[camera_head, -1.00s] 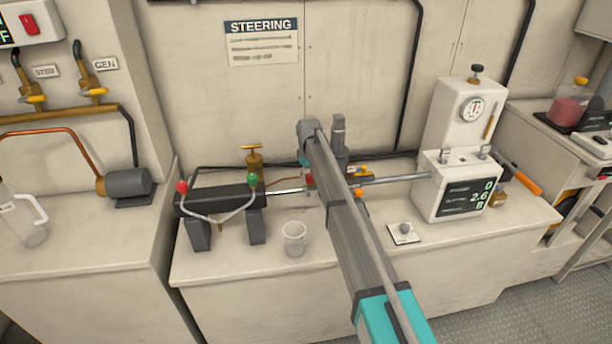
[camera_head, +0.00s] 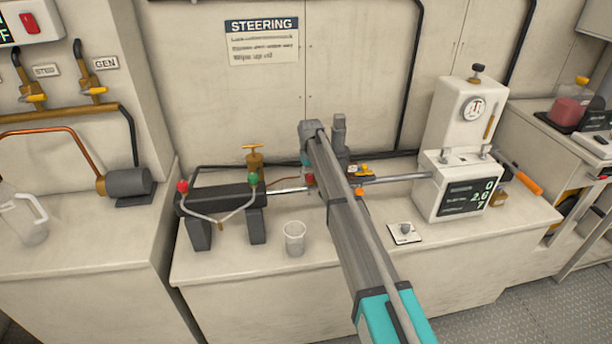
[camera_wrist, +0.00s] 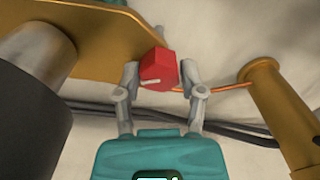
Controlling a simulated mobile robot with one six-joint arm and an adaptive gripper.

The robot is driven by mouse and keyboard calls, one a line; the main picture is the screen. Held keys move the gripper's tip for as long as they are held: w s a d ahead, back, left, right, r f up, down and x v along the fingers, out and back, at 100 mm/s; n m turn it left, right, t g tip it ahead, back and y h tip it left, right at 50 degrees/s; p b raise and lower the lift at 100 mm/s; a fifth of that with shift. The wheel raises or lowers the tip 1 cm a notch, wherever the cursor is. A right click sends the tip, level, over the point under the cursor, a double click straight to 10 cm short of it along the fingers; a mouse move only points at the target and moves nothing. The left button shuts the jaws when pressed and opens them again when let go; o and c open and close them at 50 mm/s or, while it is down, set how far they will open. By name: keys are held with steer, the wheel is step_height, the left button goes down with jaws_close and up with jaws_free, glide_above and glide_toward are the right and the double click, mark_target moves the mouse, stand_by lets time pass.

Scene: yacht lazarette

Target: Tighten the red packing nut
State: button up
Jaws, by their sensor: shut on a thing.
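In the wrist view, the red packing nut (camera_wrist: 158,70) shows between the two fingers of my gripper (camera_wrist: 160,78). The fingers are shut on its two sides. A pale stripe runs across the lower left of the nut's face. In the head view, my arm reaches over the bench to the rod beside the dark steering cylinder (camera_head: 225,200). The gripper and most of the nut are hidden there behind my arm, with only a little red (camera_head: 309,180) showing at its left edge.
A brass plate (camera_wrist: 110,22) and a thick rod (camera_wrist: 40,55) lie close left of the gripper; a brass post (camera_wrist: 285,115) stands right. A clear cup (camera_head: 294,240) and a small knob plate (camera_head: 404,233) stand on the bench front. A white gauge box (camera_head: 462,112) stands right.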

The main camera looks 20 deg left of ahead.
steer(key=m, duration=0.5)
steer(key=shift+s+m, duration=0.25)
steer(key=shift+m, duration=0.05)
steer(key=m, duration=0.5)
steer(key=shift+m, duration=0.3)
steer(key=o, duration=1)
steer(key=shift+r, duration=0.1)
steer(key=shift+o, duration=0.7)
steer(key=shift+w, duration=0.1)
steer(key=shift+w, duration=0.1)
